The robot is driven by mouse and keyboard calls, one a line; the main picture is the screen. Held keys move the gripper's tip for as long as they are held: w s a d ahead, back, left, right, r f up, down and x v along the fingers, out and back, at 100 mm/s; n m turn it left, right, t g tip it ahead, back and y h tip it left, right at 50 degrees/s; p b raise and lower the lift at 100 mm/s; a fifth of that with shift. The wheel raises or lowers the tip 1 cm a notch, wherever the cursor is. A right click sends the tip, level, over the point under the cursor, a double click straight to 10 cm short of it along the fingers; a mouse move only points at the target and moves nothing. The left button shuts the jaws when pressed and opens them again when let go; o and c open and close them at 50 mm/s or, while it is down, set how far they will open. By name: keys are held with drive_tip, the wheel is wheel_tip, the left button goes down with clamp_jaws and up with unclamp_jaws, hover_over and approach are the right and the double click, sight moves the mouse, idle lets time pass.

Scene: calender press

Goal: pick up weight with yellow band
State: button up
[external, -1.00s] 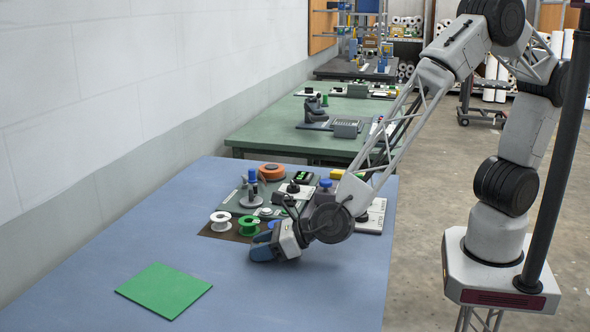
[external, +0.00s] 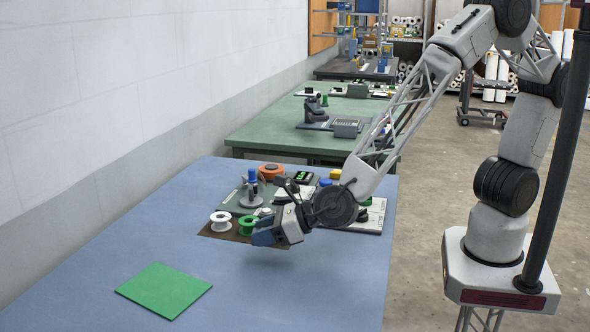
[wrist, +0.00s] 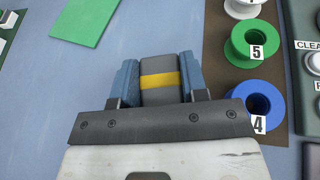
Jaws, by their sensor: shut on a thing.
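The weight with the yellow band (wrist: 160,82) is a dark grey block with a yellow stripe across it. In the wrist view it sits between the two blue fingers of my gripper (wrist: 159,84), which is shut on it. In the external view my gripper (external: 264,237) is above the blue table, with a shadow on the tabletop below it. The weight cannot be made out in the external view.
A green mat (external: 164,290) lies at the front left of the blue table (external: 260,300). A green spool (wrist: 252,45), a blue spool (wrist: 258,102) and a white spool (external: 220,221) stand on a brown strip beside my gripper. Several tools stand behind.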

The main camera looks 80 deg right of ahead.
drive_tip(key=s+d, duration=0.3)
drive_tip(key=s, duration=0.1)
drive_tip(key=s+d, duration=0.2)
drive_tip(key=s, duration=0.2)
drive_tip(key=s+d+r, duration=0.1)
drive_tip(key=s+d, duration=0.2)
drive_tip(key=s, duration=0.1)
drive_tip(key=shift+s+d+r, duration=0.1)
drive_tip(key=shift+s+d, duration=0.25)
